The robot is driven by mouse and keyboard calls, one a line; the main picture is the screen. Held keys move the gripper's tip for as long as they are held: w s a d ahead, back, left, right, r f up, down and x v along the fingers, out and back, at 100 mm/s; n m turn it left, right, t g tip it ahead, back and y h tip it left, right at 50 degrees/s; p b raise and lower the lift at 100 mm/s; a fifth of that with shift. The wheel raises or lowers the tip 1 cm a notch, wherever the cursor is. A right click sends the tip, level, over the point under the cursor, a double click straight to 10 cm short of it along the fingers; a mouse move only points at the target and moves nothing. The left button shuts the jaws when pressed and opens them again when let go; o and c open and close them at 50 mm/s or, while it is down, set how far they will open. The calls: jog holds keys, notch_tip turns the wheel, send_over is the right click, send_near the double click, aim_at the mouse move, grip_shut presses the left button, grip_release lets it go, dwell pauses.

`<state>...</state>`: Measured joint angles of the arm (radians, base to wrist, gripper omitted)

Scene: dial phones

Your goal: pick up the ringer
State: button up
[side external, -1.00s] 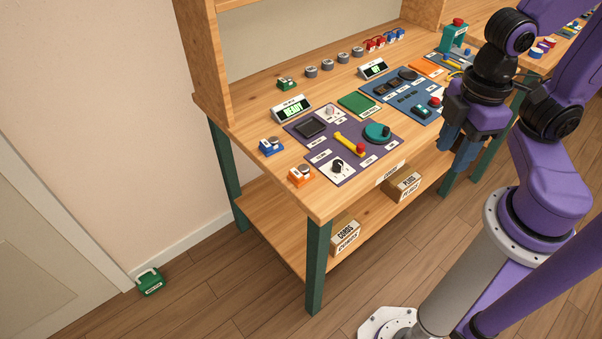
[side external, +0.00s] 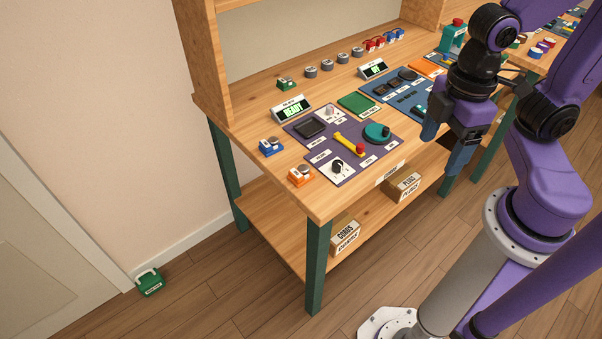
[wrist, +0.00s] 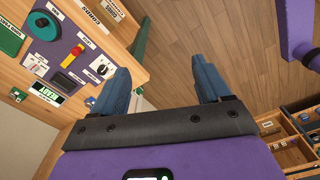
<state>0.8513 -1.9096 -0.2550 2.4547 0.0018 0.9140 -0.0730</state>
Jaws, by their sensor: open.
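I cannot read a label that tells which part is the ringer. Small boxes with grey round tops stand on the bench: an orange one (side external: 301,176) at the near corner, a blue one (side external: 271,147) behind it, and a green one (side external: 287,84) further back. A purple board (side external: 350,165) holds a teal dial (side external: 377,133), a yellow bar with a red end (side external: 349,144) and a knob on a white plate (side external: 337,167). My gripper (side external: 445,148) is open and empty, off the bench's front edge, right of the purple board. In the wrist view its fingers (wrist: 161,70) are wide apart over the floor.
A lit READY display (side external: 292,110) stands behind the purple board. A green pad (side external: 358,104) and a blue board (side external: 400,92) lie to its right. Several grey knobs (side external: 343,58) line the back. Cardboard boxes (side external: 345,236) sit on the lower shelf. A green case (side external: 149,283) is on the floor.

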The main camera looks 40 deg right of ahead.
jog(key=w+a+n, duration=0.1)
jog(key=w+a, duration=0.2)
jog(key=w, duration=0.3)
jog(key=w+a+n, duration=0.1)
jog(key=w+a, duration=0.3)
jog(key=w, duration=0.3)
jog(key=n, duration=0.3)
send_over(302, 169)
notch_tip(302, 169, down, 4)
notch_tip(302, 169, down, 17)
jog(key=shift+r, duration=0.1)
jog(key=shift+c, duration=0.3)
jog(key=c, duration=1.2)
